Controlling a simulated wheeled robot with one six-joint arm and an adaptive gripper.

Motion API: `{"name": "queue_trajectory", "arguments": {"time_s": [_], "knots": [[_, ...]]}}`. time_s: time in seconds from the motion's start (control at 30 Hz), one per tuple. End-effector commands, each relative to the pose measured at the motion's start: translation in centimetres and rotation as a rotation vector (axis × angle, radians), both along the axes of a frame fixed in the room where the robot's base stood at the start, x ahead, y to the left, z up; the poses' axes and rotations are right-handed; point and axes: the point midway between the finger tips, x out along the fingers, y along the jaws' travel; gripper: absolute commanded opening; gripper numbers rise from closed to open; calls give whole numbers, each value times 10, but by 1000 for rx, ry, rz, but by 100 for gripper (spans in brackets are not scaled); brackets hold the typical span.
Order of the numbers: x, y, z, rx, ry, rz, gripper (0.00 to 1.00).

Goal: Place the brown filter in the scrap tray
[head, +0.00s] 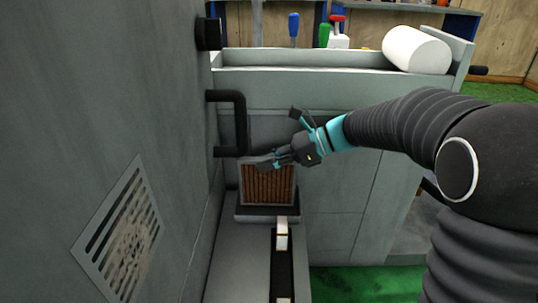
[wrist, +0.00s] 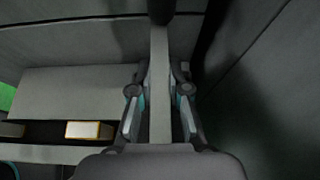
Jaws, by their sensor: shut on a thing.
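The brown filter (head: 267,184) is a pleated block in a pale frame. In the head view it stands upright on a dark base (head: 266,213) at the back of a grey ledge, beside the left wall. My gripper (head: 268,162) is at its top edge. In the wrist view my gripper (wrist: 160,118) is shut on the filter's narrow grey top edge (wrist: 160,80), with one finger on each side. The pleats are hidden in the wrist view. I cannot tell which thing is the scrap tray.
A dark slot (head: 282,263) in the ledge holds a pale block (head: 282,234), also in the wrist view (wrist: 89,130). A black pipe (head: 241,120) is close left of my gripper. A grey trough (head: 300,84) behind carries a white roll (head: 415,49). Green floor lies right.

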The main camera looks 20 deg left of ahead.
Motion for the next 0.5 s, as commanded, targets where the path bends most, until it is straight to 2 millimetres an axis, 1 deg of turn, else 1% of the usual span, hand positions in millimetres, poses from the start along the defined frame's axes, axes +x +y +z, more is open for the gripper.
{"name": "queue_trajectory", "arguments": {"time_s": [0.07,0.1,0.13,0.5], "knots": [[1,1,4,-8,23,0,0],[1,1,-4,-7,21,0,0],[1,1,-6,-7,20,1,0],[1,2,-6,-7,19,2,0]]}}
